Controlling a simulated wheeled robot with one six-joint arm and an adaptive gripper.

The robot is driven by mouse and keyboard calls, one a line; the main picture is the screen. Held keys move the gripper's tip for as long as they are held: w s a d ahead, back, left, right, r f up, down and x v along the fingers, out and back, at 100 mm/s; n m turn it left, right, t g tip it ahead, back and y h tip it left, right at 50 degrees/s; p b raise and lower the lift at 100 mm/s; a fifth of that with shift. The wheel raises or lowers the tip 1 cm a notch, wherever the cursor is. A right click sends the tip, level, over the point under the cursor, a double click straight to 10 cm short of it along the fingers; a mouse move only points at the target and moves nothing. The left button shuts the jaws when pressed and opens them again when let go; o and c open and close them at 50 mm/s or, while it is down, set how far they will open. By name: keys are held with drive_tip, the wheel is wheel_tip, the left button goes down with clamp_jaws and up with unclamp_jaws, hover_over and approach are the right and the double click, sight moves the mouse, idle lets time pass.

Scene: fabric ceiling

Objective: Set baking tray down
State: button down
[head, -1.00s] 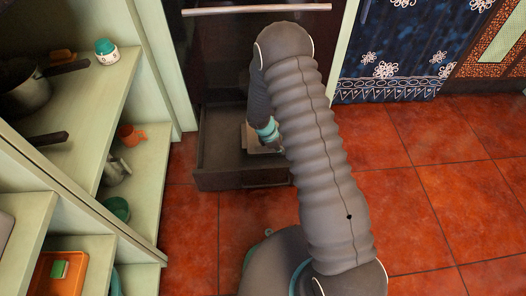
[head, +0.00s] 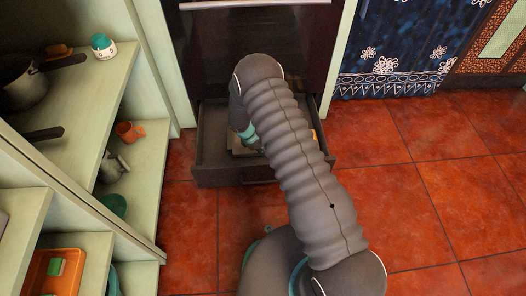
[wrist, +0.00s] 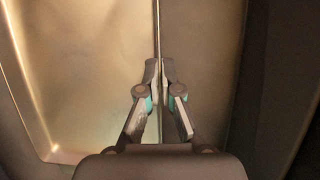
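The baking tray (wrist: 95,75) fills much of the wrist view as a tan metal surface with a raised, bright edge at the left. A thin upright line, which looks like a rim of the tray, runs down the middle to my fingertips. My gripper (wrist: 161,75) has its fingers nearly together on that rim. In the head view my gripper (head: 251,141) points down into the open drawer under the oven. Part of a pale tray surface (head: 240,149) shows beside it in the drawer. My arm hides most of the tray there.
The dark drawer (head: 215,177) stands pulled out below the oven door (head: 250,50). Green shelves (head: 130,170) with a pot (head: 22,88), cups and an orange tray (head: 55,275) stand at the left. The red tiled floor (head: 430,190) at the right is clear.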

drive_tip(key=shift+f, duration=0.1)
drive_tip(key=c, duration=1.3)
unclamp_jaws()
